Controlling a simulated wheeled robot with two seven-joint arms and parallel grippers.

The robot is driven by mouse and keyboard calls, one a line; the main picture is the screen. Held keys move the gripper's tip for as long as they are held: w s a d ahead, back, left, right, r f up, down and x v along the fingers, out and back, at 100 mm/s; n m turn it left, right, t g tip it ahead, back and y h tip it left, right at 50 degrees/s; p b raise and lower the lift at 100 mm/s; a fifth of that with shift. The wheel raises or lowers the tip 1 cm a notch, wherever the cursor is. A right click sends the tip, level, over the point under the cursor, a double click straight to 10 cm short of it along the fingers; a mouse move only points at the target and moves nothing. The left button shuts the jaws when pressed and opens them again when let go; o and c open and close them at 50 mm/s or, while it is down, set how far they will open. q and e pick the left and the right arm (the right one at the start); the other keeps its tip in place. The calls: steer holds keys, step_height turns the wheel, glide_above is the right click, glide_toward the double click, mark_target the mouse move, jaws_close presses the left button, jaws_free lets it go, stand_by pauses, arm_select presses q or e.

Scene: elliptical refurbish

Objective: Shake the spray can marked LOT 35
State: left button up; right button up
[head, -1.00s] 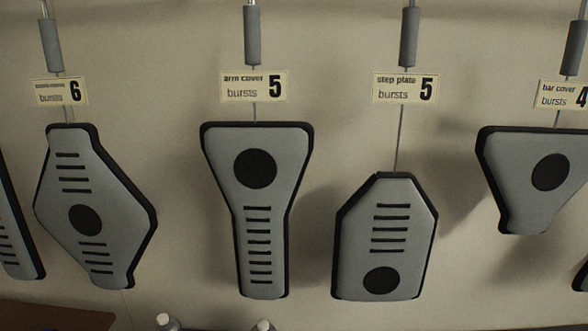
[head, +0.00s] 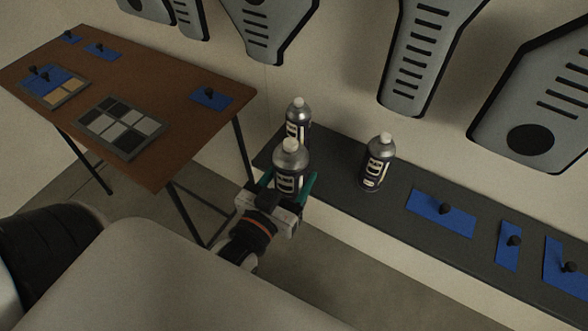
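Three dark spray cans with silver shoulders and pale caps are in the head view. One spray can (head: 290,160) is upright between the teal fingers of my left gripper (head: 286,190), which look closed against its sides. Its base is hidden by the gripper, and it seems to be at or just in front of the shelf's edge. A second can (head: 296,126) stands behind it, and a third can (head: 375,169) stands to the right on the shelf. The labels are too small to read a lot number. My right gripper is not in view.
A dark shelf (head: 400,222) runs along the wall, with blue pads (head: 440,214) with black knobs on its right part. A brown table (head: 165,85) at left holds a grey swatch tray (head: 121,127) and more blue pads. Grey panels (head: 430,45) hang above the shelf.

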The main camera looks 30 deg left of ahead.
arm_select(q)
steer(key=shift+s+f, duration=0.1)
steer(key=shift+f, duration=4.4)
steer(key=r, duration=0.8)
steer(key=shift+w+r, duration=0.2)
steer(key=shift+r, duration=0.2)
steer(key=shift+s+r, duration=0.1)
steer(key=shift+r, duration=0.15)
steer(key=shift+f, duration=0.1)
